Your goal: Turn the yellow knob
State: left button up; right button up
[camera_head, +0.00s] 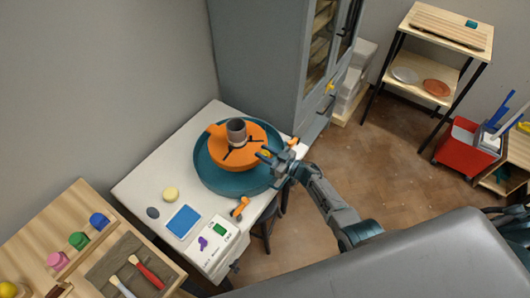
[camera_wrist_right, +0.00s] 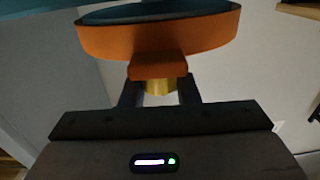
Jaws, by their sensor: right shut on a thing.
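The yellow knob (camera_head: 265,153) is at the right side of the orange disc (camera_head: 222,159), which sits in a round teal basin (camera_head: 215,183) on the white table. In the right wrist view the knob (camera_wrist_right: 160,87) shows between the two fingers, by an orange block (camera_wrist_right: 157,66) on the disc's rim (camera_wrist_right: 150,40). My right gripper (camera_head: 269,158) is shut on the knob; it shows also in the right wrist view (camera_wrist_right: 160,92). The fingers hide part of the knob. A grey cup (camera_head: 236,132) stands at the disc's middle. My left gripper is not in view.
A blue pad (camera_head: 183,221), a yellow sponge-like piece (camera_head: 171,194) and a white panel (camera_head: 212,242) with green and purple parts are on the white table (camera_head: 140,187). A grey cabinet (camera_head: 258,60) stands behind. A wooden bench (camera_head: 50,222) is at the left.

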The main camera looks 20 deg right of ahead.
jog(key=shift+n+g+y+b, duration=1.35)
jog(key=shift+n+g+y, duration=0.35)
jog(key=shift+g, duration=0.3)
jog(key=o, duration=0.9)
jog(key=shift+o, duration=0.2)
jog(key=shift+b+v, duration=1.25)
jog(key=shift+v, duration=4.1)
jog(key=shift+w, duration=0.1)
